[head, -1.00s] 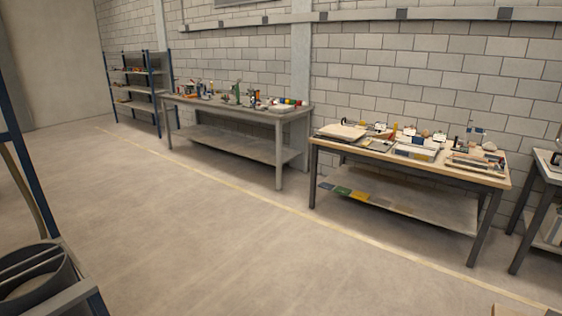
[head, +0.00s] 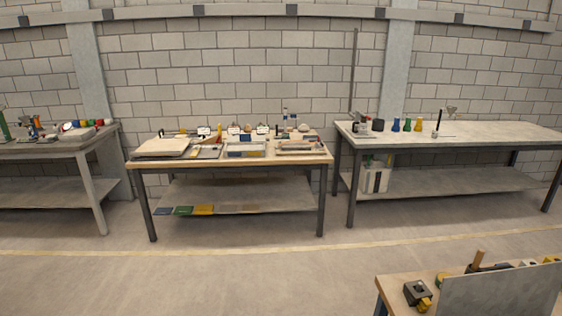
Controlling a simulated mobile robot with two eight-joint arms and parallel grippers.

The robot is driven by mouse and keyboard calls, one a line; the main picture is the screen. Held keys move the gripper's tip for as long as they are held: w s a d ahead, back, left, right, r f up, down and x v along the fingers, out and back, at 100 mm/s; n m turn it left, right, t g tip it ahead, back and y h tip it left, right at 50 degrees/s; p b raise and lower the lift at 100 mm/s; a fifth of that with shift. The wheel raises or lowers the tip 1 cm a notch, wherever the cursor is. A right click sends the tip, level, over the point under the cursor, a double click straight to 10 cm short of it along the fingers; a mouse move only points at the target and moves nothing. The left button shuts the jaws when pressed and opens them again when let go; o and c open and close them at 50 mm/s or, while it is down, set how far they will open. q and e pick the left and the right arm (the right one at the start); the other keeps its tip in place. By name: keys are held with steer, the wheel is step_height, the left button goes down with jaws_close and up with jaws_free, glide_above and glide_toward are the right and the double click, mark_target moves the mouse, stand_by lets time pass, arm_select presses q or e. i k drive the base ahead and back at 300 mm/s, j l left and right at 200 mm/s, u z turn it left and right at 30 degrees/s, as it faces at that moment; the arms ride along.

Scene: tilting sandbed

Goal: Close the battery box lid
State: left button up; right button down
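I cannot make out a battery box or its lid for certain in the head view. A small black and yellow object (head: 417,296) sits on the near bench at the lower right; I cannot tell what it is. A pale box-like object with dark stripes (head: 375,180) stands on the lower shelf of the right-hand table; whether it has a lid is too small to tell. Neither of my grippers is in view.
A wooden-topped table (head: 231,163) with trays stands ahead against the block wall. A grey table (head: 470,136) with coloured flasks is right of it, another workbench (head: 50,147) left. A grey panel (head: 500,292) stands at the near bench. The floor (head: 190,280) between is clear.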

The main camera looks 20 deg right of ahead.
mark_target(503, 290)
steer(key=i+z, duration=0.25)
steer(key=z, duration=0.25)
steer(key=i+j+z, duration=0.1)
steer(key=i+z, duration=0.15)
steer(key=z, duration=0.25)
steer(key=i+j+z, duration=0.2)
steer(key=z, duration=0.3)
steer(key=i+j+z, duration=0.2)
steer(key=z, duration=0.2)
steer(key=i+j+z, duration=0.2)
steer(key=z, duration=0.25)
steer(key=i+j+z, duration=0.15)
steer(key=j+z, duration=0.25)
steer(key=i+j+z, duration=0.1)
steer(key=j+z, duration=0.15)
steer(key=z, duration=0.15)
steer(key=i+j+z, duration=0.1)
steer(key=j+z, duration=0.4)
steer(key=z, duration=0.25)
steer(key=j+z, duration=0.3)
steer(key=j, duration=0.15)
steer(key=i+j+z, duration=0.1)
steer(key=j+z, duration=0.2)
steer(key=j, duration=0.15)
steer(key=i+z, duration=0.1)
steer(key=i, duration=0.05)
